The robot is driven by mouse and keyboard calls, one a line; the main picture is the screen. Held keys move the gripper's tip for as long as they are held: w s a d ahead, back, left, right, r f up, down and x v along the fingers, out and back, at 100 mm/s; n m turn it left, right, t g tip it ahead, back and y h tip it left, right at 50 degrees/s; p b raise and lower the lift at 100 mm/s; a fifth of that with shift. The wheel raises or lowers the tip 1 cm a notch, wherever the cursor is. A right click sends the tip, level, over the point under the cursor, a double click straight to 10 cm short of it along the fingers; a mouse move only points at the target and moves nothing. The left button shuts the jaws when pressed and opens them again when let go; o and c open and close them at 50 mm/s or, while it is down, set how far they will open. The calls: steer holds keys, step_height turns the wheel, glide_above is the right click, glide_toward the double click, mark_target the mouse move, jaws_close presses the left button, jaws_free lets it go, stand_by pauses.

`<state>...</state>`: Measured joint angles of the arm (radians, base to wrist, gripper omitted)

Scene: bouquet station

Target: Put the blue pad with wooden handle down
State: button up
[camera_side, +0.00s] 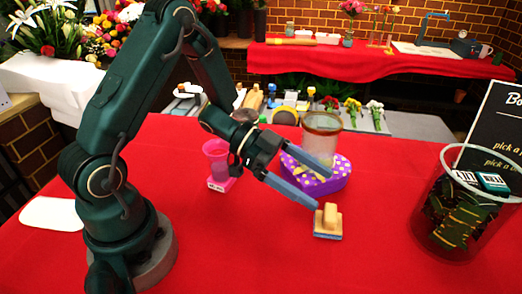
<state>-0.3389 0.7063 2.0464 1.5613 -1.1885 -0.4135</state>
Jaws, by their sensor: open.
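The blue pad with wooden handle (328,223) stands upright on the red tablecloth in the middle of the side view. Its tan wooden handle points up, and a thin blue edge shows along the bottom. My gripper (323,190) is open, with two long blue-grey fingers spread apart. The fingertips are just above and behind the pad in the picture, and nothing shows between them. The lower fingertip is close to the handle's top; I cannot tell whether they touch.
Behind the gripper are a purple polka-dot box (332,178) and a clear jar (321,140). A clear bin (465,215) with dark green contents is at the right. The front tablecloth (300,270) is clear.

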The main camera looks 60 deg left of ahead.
step_height(320, 180, up, 3)
steer(key=shift+f, duration=0.15)
steer(key=shift+o, duration=0.4)
steer(key=shift+r, duration=0.25)
